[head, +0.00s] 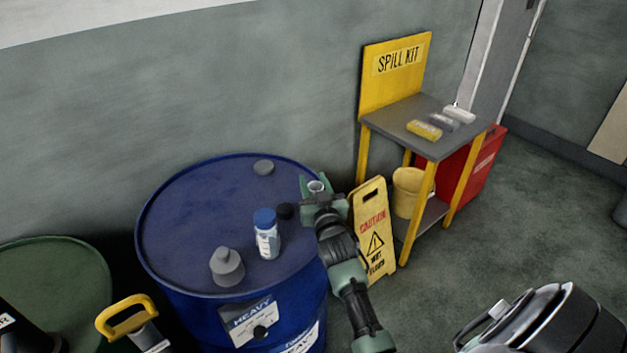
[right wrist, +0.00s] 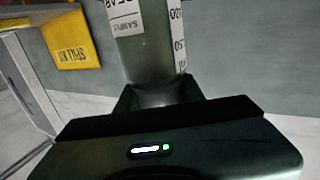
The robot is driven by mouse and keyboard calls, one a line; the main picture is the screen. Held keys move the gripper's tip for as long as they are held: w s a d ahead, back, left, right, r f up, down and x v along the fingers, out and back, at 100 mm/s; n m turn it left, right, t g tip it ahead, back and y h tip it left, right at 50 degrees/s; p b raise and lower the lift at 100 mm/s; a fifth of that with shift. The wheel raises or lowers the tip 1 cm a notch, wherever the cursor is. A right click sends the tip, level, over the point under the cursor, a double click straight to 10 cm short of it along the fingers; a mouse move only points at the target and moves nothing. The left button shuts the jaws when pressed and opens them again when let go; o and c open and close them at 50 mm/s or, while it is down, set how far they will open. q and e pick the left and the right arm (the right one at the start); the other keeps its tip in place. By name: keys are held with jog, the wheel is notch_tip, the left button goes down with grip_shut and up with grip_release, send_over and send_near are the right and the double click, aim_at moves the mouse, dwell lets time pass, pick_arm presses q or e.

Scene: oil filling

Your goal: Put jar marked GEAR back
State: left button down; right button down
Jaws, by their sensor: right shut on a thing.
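The jar marked GEAR shows close up in the right wrist view (right wrist: 143,52), a clear jar with a white label and a printed scale, its lettering upside down there. My right gripper is shut on it; in the head view the gripper (head: 322,194) is at the right rim of the blue drum (head: 185,215). My left gripper is not in view.
A yellow caution sign (head: 372,225) and a spill kit stand (head: 395,70) are at right. Clear floor (head: 500,235) lies beyond.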

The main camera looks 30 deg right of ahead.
jog(key=c, duration=1.3)
grip_release()
jog(key=shift+f, duration=0.15)
jog(key=o, duration=0.4)
jog(key=shift+r, duration=0.2)
jog(key=shift+s+a+f, duration=0.1)
jog(key=shift+s+f, duration=0.05)
jog(key=shift+s, duration=0.1)
jog(key=b+v, duration=0.2)
jog(key=v, duration=0.9)
jog(key=shift+s, duration=0.2)
jog(key=shift+a, duration=0.1)
